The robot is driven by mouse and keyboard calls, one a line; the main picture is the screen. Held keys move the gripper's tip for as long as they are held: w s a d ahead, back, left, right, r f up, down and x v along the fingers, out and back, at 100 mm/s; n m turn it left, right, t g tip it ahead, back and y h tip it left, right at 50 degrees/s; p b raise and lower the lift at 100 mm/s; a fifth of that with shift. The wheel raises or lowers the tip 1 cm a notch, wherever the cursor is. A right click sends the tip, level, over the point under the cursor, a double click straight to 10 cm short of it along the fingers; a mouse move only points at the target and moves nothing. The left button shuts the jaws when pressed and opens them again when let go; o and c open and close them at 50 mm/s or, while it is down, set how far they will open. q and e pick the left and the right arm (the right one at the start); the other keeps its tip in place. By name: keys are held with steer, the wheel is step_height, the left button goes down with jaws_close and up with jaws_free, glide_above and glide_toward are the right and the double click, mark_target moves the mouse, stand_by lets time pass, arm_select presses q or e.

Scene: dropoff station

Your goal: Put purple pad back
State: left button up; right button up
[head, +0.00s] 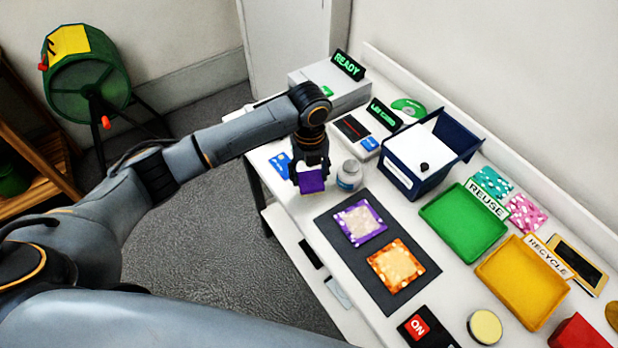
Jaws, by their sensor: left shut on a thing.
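My left gripper (311,168) is shut on a small purple pad (312,184), whose purple face shows below the fingers. The gripper partly hides its upper side. It is over the near left edge of the white table, left of a small jar (349,175). I cannot tell whether the pad touches the table. A purple-bordered patterned square (358,222) lies on a dark mat (333,240), with an orange patterned square (396,266) beside it. My right gripper is not in view.
On the table (460,297) are a dark blue bin (398,180), a green REUSE tray (463,258), a yellow RECYCLE tray (521,312) and a blue card (280,165). A device with a READY sign (348,65) stands at the back. Free room is narrow around the jar.

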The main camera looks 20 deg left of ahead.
mark_target(309, 174)
arm_select(q)
steer(key=f, duration=0.3)
steer(key=shift+w+a+f, duration=0.1)
steer(key=shift+w+f, duration=0.05)
steer(key=shift+w, duration=0.05)
steer(key=shift+f, duration=0.2)
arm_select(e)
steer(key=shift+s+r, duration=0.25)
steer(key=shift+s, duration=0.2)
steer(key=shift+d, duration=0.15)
arm_select(q)
steer(key=shift+f, duration=0.15)
steer(key=o, duration=1.2)
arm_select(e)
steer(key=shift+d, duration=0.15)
